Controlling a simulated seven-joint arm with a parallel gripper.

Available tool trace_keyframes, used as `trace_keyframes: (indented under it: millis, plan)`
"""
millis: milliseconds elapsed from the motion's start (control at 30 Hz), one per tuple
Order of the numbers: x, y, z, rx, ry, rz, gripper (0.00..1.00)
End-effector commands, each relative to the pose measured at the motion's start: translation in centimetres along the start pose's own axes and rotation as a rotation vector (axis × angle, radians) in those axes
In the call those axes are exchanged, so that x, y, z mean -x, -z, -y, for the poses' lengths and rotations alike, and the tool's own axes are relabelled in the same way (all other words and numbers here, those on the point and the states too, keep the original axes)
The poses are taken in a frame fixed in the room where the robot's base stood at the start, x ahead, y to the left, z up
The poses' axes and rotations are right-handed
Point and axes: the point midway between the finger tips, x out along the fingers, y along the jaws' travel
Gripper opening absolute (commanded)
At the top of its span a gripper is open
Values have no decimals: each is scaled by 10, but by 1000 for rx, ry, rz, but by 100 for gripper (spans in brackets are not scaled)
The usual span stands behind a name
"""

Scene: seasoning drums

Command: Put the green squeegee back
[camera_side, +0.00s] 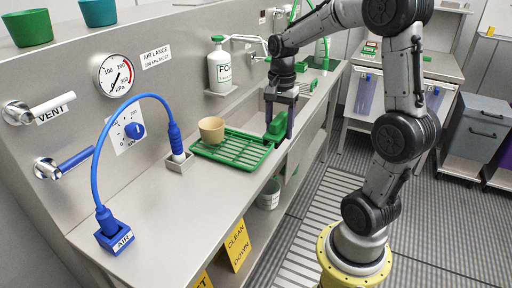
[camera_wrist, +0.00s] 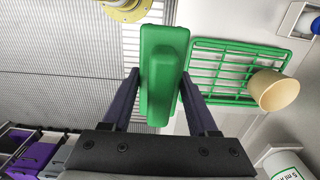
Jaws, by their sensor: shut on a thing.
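The green squeegee (camera_wrist: 163,75) is between the two fingers of my gripper (camera_wrist: 160,90) in the wrist view, and the fingers are shut on it. In the side view the squeegee (camera_side: 276,127) shows in my gripper (camera_side: 280,110), at the right end of a green rack (camera_side: 237,158) near the counter's front edge. I cannot tell whether the squeegee touches the counter. The green rack (camera_wrist: 215,98) lies to the right of the squeegee in the wrist view.
A tan cup (camera_side: 211,130) stands on the rack's left part. A white pump bottle (camera_side: 220,70) sits on a wall shelf behind. A blue hose (camera_side: 130,98) arches over the counter (camera_side: 150,205) at left. Bare counter lies in front of the hose.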

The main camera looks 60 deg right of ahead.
Motion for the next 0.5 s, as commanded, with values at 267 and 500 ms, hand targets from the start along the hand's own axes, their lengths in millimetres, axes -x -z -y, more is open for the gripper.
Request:
trace_keyframes:
  millis: [267,500]
  plan:
    - [-29,33,54,2,-2,1,15]
    - [-67,52,85,3,-3,2,15]
